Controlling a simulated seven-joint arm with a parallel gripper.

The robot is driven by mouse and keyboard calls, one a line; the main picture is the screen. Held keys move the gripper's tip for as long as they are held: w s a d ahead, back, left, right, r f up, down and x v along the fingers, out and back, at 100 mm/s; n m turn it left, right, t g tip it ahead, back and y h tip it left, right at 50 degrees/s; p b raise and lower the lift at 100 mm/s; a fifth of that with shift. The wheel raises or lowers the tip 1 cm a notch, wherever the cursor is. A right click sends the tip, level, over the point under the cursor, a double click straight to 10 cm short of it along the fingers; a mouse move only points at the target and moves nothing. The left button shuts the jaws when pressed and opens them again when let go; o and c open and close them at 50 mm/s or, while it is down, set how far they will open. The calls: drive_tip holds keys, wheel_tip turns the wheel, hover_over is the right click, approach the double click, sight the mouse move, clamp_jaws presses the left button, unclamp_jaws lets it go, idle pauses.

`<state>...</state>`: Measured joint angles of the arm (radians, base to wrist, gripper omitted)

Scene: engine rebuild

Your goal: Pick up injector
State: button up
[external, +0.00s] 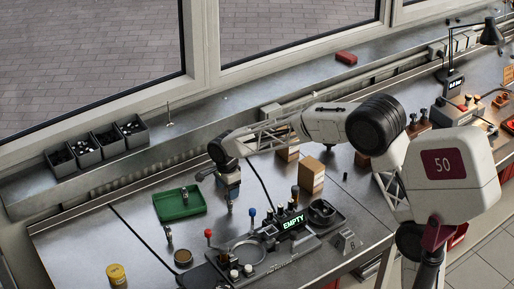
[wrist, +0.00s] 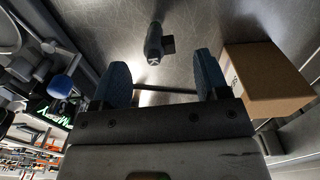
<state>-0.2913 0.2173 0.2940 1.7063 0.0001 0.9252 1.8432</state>
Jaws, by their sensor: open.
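A small dark grey part with a side stub, which looks like an injector (wrist: 154,44), is on the metal bench in the wrist view. It lies ahead of the fingertips, roughly in line with the gap between them, and touches neither finger. My gripper (wrist: 161,72) has blue-padded fingers spread apart with nothing between them. In the external view my gripper (external: 230,188) hangs over the bench to the right of the green tray (external: 180,213). A small grey shape shows just below the fingers there; I cannot tell if it is the same part.
A cardboard box (wrist: 262,80) stands close right of the fingers in the wrist view. A fixture with a blue knob (wrist: 62,84) and an "EMPTY" display (external: 293,223) is close by. Dark bins (external: 87,152) line the back.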

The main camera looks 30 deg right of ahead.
idle(0.3)
drive_tip(key=shift+d+f, duration=0.1)
drive_tip(key=shift+f, duration=2.5)
drive_tip(key=c, duration=1)
drive_tip(key=shift+r, duration=0.1)
drive_tip(key=shift+r, duration=4.9)
